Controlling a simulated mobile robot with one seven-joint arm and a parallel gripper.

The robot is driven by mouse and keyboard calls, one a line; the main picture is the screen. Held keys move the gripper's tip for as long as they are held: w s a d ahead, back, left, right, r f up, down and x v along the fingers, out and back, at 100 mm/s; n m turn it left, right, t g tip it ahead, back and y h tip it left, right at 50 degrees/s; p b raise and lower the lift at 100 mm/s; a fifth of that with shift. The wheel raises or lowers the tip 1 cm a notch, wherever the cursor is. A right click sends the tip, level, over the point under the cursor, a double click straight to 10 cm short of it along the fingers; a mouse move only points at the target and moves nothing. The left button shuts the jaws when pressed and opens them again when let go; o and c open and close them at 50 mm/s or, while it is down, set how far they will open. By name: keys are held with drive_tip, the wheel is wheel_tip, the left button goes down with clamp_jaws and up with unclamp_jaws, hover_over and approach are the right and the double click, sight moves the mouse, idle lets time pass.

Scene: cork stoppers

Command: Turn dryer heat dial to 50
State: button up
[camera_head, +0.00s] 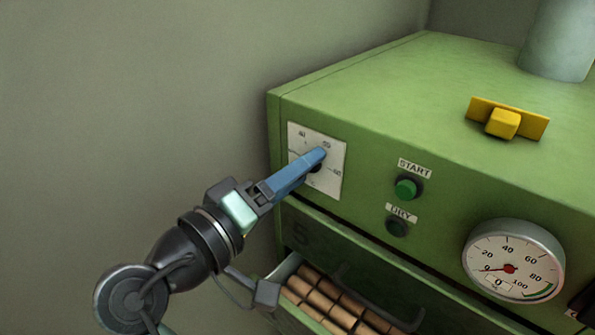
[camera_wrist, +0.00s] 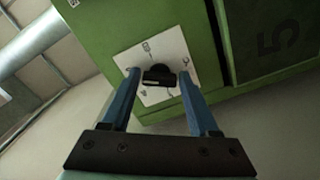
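The dryer heat dial is a black knob (camera_wrist: 160,77) on a white plate (camera_head: 333,186) at the left of the green dryer's front. Printed marks ring the knob; those that look like 40, 50 and 60 run along the plate's top and right side in the head view. My gripper (camera_head: 319,156) has blue fingers reaching to the dial and hiding most of it there. In the wrist view my gripper (camera_wrist: 160,74) is open, one finger on each side of the knob, with narrow gaps showing. The dial's pointer setting cannot be read.
Right of the plate are a green START button (camera_head: 405,188), a dark DRY lamp (camera_head: 397,228) and a round gauge (camera_head: 513,261) reading near 0. Below, an open drawer (camera_head: 284,268) holds several corks. A yellow block (camera_head: 503,123) sits on top of the dryer.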

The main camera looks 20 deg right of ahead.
drive_tip(key=shift+o, duration=1.2)
drive_tip(key=shift+a, duration=0.1)
drive_tip(key=b+v, duration=0.2)
drive_tip(key=v, duration=1)
drive_tip(key=shift+s+a, duration=0.3)
